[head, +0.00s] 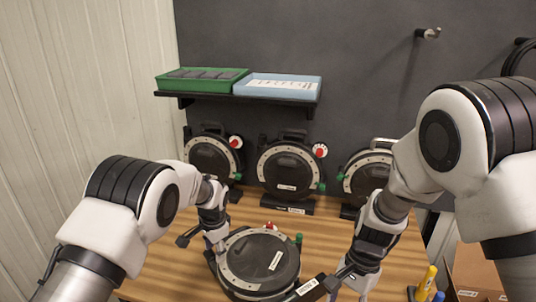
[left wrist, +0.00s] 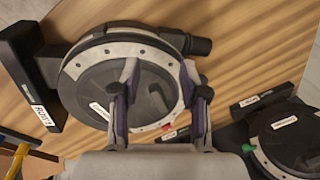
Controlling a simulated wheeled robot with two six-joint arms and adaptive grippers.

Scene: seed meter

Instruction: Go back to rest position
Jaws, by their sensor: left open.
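My left gripper (head: 214,243) is at the left edge of a round seed meter (head: 262,262) that lies on the wooden table. In the left wrist view its two fingers (left wrist: 160,75) are spread apart, with nothing held between them. A round meter (left wrist: 125,85) with a dark cover and pale rim lies beneath them there; I cannot tell whether the fingers touch it. My right gripper (head: 340,285) is low over the table, right of the lying meter. Its fingers are too dark and partly cut off to tell their opening.
Three more meters stand along the back: left (head: 212,158), middle (head: 288,168) and right (head: 366,174). A shelf above holds a green tray (head: 201,73) and a blue tray (head: 277,78). A cardboard box (head: 476,270) and a yellow marker (head: 427,279) are at the right.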

